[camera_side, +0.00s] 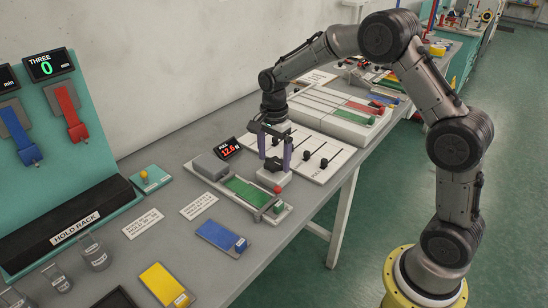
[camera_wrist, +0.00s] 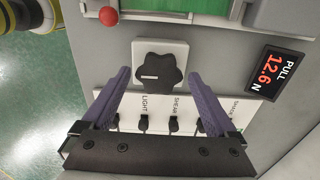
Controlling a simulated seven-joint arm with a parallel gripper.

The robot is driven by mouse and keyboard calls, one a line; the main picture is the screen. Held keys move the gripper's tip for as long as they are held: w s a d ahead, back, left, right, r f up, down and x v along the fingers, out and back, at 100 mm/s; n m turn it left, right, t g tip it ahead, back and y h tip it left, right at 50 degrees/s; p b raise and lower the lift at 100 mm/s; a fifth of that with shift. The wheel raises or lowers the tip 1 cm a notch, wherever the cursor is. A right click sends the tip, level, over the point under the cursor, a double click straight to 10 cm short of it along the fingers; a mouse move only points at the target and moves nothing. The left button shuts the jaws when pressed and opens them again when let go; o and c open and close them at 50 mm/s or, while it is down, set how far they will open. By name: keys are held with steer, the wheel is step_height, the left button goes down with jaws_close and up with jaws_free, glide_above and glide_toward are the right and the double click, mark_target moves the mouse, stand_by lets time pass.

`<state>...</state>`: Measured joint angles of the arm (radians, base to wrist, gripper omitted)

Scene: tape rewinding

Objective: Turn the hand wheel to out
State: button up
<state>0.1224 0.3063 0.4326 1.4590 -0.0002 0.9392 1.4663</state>
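The hand wheel (camera_wrist: 159,73) is a black lobed knob with a short white mark on its left part, set on a white square base (camera_wrist: 181,47). In the side view the white base (camera_side: 272,179) stands under my gripper, and the wheel itself is hard to make out. My gripper (camera_wrist: 159,76) is open, with one purple finger on each side of the wheel. In the side view my gripper (camera_side: 274,162) points down over the base. I cannot tell whether the fingers touch the wheel. No "out" label is readable.
A display (camera_wrist: 276,74) reads PULL 12.6 N. A green-topped fixture with a red ball (camera_side: 278,189) lies beside the base. A white panel (camera_side: 327,147) with black knobs stands on the other side. Blue (camera_side: 220,236) and yellow (camera_side: 163,284) plates lie nearer the camera.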

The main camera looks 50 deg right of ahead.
mark_target(274, 162)
stand_by(0.3)
step_height(274, 162, up, 14)
stand_by(0.5)
steer(key=shift+f, duration=0.1)
steer(key=s+a+r+n+t, duration=0.2)
steer(key=s+r, duration=0.3)
steer(key=s, duration=0.3)
steer(key=s+a+r+n+t, duration=0.2)
steer(key=s+r, duration=0.4)
steer(key=s, duration=0.2)
steer(key=s+a+f+n+t, duration=0.1)
steer(key=s+f+n, duration=0.9)
steer(key=s+n, duration=0.2)
steer(key=shift+s+a+n+t, duration=0.25)
steer(key=shift+s+n+t, duration=0.1)
steer(key=shift+n, duration=0.75)
